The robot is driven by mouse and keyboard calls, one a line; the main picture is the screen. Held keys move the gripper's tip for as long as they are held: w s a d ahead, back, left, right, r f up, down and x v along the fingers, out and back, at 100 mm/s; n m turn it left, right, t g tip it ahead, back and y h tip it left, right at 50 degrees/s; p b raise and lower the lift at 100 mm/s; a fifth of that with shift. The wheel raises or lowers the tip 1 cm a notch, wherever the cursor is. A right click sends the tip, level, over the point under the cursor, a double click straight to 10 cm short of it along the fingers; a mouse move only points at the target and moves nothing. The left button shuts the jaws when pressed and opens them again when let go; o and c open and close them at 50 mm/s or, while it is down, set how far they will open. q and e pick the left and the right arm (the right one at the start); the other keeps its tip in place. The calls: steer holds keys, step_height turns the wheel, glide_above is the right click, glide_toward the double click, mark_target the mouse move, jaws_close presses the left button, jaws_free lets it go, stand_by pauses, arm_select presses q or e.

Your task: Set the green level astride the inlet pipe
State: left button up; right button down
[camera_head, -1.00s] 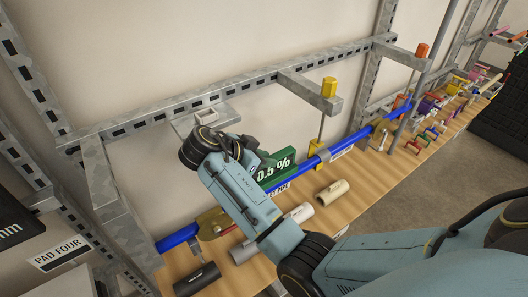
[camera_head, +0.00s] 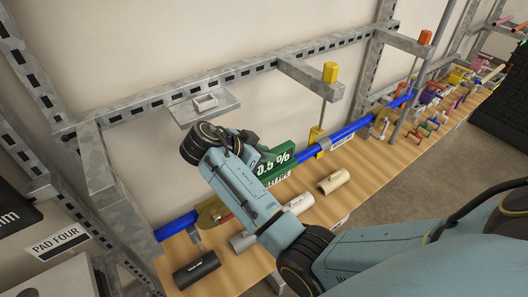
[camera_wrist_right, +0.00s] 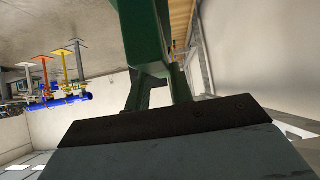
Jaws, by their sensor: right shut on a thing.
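The green level (camera_head: 280,162), marked 0.5 %, is held in my right gripper (camera_head: 258,160), which is shut on it; the wrist and level partly hide the fingers. The blue inlet pipe (camera_head: 180,225) runs from lower left to upper right, and the level overlaps it between the brown-gold fitting and the yellow clamp. I cannot tell whether the level touches the pipe. My left gripper is not in view.
A yellow clamp (camera_head: 316,136) grips the pipe to the right of the level. Black (camera_head: 196,272) and cream (camera_head: 333,181) cylinders lie on the wooden bench (camera_head: 365,175). Grey slotted rails and a bracket shelf (camera_head: 203,107) stand behind. Valves crowd the bench's far end.

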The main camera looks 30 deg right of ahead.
steer(key=c, duration=1.1)
jaws_free()
steer(key=shift+c, duration=0.2)
